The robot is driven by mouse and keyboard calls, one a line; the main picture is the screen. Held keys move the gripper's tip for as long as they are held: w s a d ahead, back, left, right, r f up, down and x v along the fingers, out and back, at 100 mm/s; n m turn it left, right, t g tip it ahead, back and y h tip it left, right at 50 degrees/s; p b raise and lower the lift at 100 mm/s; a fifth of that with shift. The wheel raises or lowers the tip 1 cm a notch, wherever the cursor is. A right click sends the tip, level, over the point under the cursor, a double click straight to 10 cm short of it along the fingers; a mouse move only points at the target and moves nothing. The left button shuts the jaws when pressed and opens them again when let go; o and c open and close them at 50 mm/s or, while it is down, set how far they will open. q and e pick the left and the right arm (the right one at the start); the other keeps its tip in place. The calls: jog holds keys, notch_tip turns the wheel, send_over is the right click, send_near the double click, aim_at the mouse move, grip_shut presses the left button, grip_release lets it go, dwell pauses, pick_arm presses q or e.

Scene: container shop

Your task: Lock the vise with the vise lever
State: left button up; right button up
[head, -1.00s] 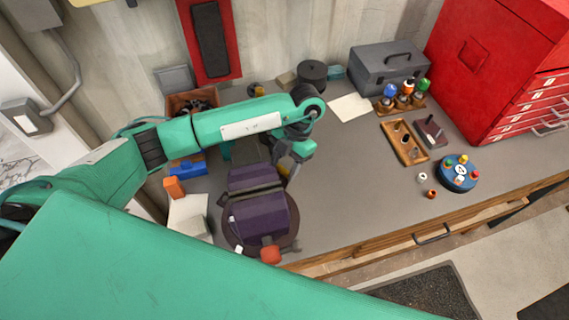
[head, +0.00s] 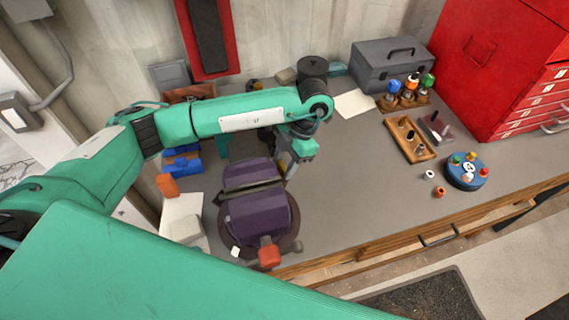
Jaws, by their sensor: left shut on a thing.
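The purple vise (head: 258,215) stands on a round dark base near the table's front edge, in the lower middle of the head view. A bar with an orange-red block (head: 269,255) and a small white end (head: 235,252) shows at its front. My left gripper (head: 286,172) reaches down at the vise's right rear side, close against it. It is shut, apparently on the vise lever, which the gripper and vise mostly hide. The fingertips are hard to make out. My right gripper is not in view.
An orange block (head: 167,186), blue bins (head: 182,163) and a pale box (head: 183,218) stand left of the vise. A wooden tray (head: 409,139), a blue round holder (head: 466,170) and a grey toolbox (head: 391,66) are to the right. The table between is clear.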

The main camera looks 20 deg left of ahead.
pick_arm(q)
jog(key=o, duration=1)
jog(key=b+v, duration=0.3)
jog(key=v, duration=1.1)
jog(key=shift+a, duration=0.1)
